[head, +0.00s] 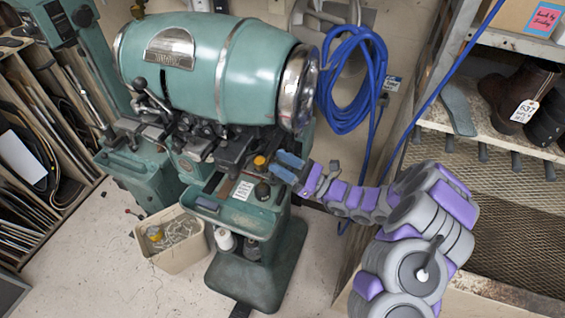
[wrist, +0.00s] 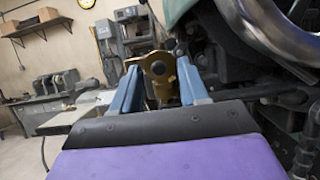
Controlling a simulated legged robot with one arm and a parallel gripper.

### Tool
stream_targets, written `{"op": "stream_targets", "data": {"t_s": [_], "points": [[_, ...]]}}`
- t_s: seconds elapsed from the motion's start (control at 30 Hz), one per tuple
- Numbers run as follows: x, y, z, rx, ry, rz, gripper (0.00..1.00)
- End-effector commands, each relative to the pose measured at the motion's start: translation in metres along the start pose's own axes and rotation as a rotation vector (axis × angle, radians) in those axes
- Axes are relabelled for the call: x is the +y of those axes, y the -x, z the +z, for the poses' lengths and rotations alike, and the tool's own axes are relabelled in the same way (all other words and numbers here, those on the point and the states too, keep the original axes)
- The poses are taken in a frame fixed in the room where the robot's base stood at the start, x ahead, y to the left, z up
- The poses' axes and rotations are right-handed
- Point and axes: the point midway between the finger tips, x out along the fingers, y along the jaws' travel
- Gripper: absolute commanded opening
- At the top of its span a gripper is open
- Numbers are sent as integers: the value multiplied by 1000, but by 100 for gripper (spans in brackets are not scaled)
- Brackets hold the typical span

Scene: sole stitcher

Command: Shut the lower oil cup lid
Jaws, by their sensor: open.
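In the head view a small brass-yellow cup or cap (head: 260,162) stands at the upper edge of the green machine's tray. I take it to be the oil cup; its lid is too small to make out there. In the wrist view a brass piece (wrist: 158,75) with a round dark spot stands upright between my blue fingers, seemingly the lid or its bracket. My gripper (head: 276,161) is open just right of the cup. In the wrist view my gripper (wrist: 159,70) has a finger on each side of the brass piece; I cannot tell whether they touch.
The green barrel-shaped machine (head: 205,75) rises above the cup, with metal levers at left. A dark knob (head: 262,190) sits just below the cup. Blue hose (head: 350,85) hangs behind my gripper. A shelf with boots (head: 515,95) stands at right, a bin (head: 170,240) at lower left.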

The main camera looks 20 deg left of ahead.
Motion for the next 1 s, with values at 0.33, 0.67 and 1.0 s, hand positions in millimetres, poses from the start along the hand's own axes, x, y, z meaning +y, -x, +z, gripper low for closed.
{"op": "stream_targets", "data": {"t_s": [0.33,0.67,1.0], "points": [[0,-1,0,0,0,-1,35],[0,-1,-1,1,0,-1,4],[-1,-2,0,9,1,-2,0]]}}
